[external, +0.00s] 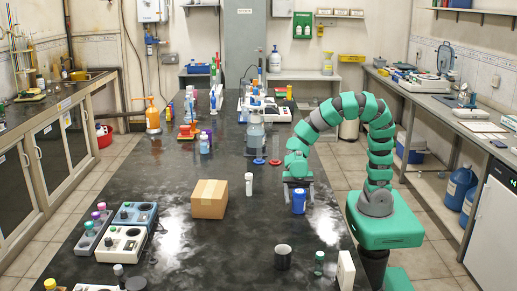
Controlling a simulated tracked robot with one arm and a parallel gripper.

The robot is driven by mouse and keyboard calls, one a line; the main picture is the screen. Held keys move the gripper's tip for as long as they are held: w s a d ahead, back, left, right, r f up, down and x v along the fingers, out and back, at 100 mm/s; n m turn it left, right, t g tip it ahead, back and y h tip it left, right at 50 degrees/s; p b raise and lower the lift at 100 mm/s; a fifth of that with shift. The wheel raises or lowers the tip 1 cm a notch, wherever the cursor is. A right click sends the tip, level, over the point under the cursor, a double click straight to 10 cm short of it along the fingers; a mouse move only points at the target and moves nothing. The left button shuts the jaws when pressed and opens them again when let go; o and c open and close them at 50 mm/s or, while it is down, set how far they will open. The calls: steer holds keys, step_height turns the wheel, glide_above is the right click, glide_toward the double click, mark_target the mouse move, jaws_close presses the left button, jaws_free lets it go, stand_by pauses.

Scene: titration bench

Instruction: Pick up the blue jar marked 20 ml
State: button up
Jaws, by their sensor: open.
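A small blue jar (299,203) stands upright on the dark bench top near its right edge. Any marking on it is too small to read. My gripper (298,189) points down at the jar and is open, with its jaws at about the height of the jar's top. I cannot tell whether the jaws are around the jar or just behind it. A blue bottle with a purple top (204,144) stands farther back on the left of the bench.
A white vial (248,184) and a cardboard box (209,199) stand left of the jar. A dark cup (283,257), a small green-capped bottle (319,263) and a white box (346,271) stand in front. Red and blue discs (259,161) lie behind. Bench space between jar and cup is clear.

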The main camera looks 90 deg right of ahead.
steer(key=shift+a, duration=0.1)
steer(key=c, duration=1.1)
steer(key=shift+o, duration=0.2)
